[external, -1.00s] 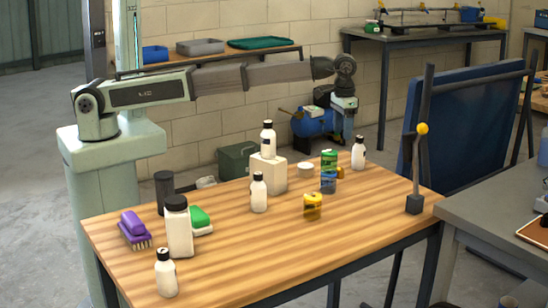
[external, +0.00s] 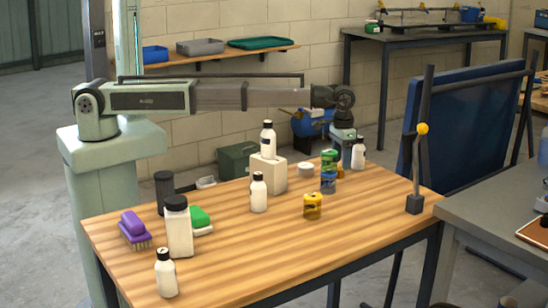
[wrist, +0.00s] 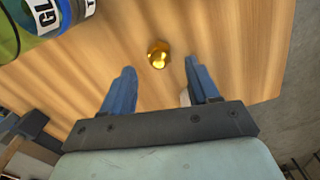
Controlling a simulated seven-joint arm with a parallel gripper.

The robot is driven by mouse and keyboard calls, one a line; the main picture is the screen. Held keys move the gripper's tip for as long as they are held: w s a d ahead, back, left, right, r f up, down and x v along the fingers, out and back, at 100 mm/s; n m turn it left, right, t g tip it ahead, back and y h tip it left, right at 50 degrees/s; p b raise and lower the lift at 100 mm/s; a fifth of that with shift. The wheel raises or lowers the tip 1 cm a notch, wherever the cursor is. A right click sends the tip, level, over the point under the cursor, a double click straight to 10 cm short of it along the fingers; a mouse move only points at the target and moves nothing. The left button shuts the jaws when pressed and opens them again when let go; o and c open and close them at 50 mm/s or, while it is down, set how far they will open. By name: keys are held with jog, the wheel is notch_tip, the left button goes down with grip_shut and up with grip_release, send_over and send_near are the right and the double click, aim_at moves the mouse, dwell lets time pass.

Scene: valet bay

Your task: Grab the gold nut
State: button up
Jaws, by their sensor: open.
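The gold nut (wrist: 158,54) lies on the wooden table in the wrist view, just ahead of and between my fingertips. In the external view a small gold spot, likely the nut (external: 340,173), shows right of the stacked cans, partly hidden. My gripper (wrist: 162,76) has its two blue fingers spread apart with nothing between them. In the external view my gripper (external: 346,158) points down close above the table's far side, between the cans and a white bottle.
A green can on a blue can (external: 328,183) stands close left of my gripper; a white bottle (external: 358,155) is close right. Other bottles and brushes are on the left. The table's front right (external: 370,215) is clear.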

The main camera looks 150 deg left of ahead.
aim_at(340, 172)
notch_tip(340, 172, down, 3)
jog(key=shift+f, duration=0.2)
grip_shut()
dwell(0.5)
jog(key=shift+r, duration=0.15)
